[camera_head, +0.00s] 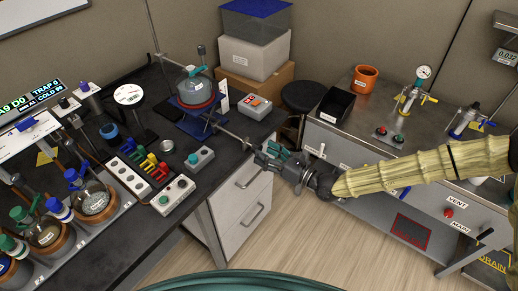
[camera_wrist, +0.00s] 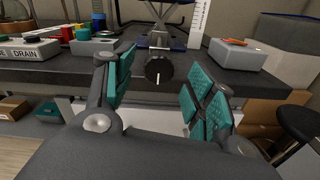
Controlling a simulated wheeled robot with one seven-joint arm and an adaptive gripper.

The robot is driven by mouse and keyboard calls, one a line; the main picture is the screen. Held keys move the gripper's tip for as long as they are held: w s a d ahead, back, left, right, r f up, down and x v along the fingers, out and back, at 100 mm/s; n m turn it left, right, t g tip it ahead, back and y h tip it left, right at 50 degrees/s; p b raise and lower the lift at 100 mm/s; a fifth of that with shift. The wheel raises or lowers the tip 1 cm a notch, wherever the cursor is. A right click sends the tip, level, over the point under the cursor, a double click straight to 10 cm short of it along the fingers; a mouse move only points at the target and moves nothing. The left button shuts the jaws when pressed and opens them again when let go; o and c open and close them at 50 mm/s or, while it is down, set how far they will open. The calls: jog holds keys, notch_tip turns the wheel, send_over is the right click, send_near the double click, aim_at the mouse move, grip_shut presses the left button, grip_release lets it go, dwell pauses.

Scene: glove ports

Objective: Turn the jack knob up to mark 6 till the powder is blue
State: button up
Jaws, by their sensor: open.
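The blue lab jack (camera_head: 188,128) stands on the dark bench in the head view, with a round flask (camera_head: 195,91) in a red-rimmed holder on top. A rod runs from the jack toward the bench's front edge. In the wrist view, its black round knob (camera_wrist: 158,69) with a white line pointing down shows ahead, between and beyond my finger pads. A white ruled scale (camera_wrist: 198,22) stands upright behind it; its numbers are too small to read. My gripper (camera_wrist: 162,88) is open and empty, its teal pads apart; it also shows in the head view (camera_head: 268,153). The powder's colour cannot be told.
A teal-button box (camera_head: 201,157) and a coloured rack (camera_head: 150,167) stand left of the rod. Bottles crowd the far left. White drawers (camera_head: 240,205) lie below the bench edge.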

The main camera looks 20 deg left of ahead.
jog(key=v, duration=0.7)
jog(key=shift+d, duration=0.2)
jog(key=s+d+f+n+g+h, duration=0.2)
jog(key=s+f+n+g+h, duration=0.15)
jog(key=s+f, duration=0.4)
jog(key=s+d+f+n+g+h, duration=0.15)
jog(key=s+f+n+g, duration=0.25)
jog(key=s, duration=0.7)
jog(key=s+d+f+n+g+h, duration=0.2)
jog(key=s+f+n+g+h, duration=0.15)
jog(key=s+f, duration=0.4)
jog(key=s+d+f+n+h, duration=0.2)
jog(key=s+d+n+h, duration=0.1)
jog(key=s+d, duration=0.4)
jog(key=d+f+n+t+h, duration=0.1)
jog(key=d+n+t+h, duration=0.3)
jog(key=d+n, duration=0.6)
jog(key=d+h, duration=0.1)
jog(key=d, duration=0.7)
jog(key=shift+d+f+t+b, duration=0.3)
jog(key=shift+f+t+b, duration=0.05)
jog(key=shift+t, duration=0.05)
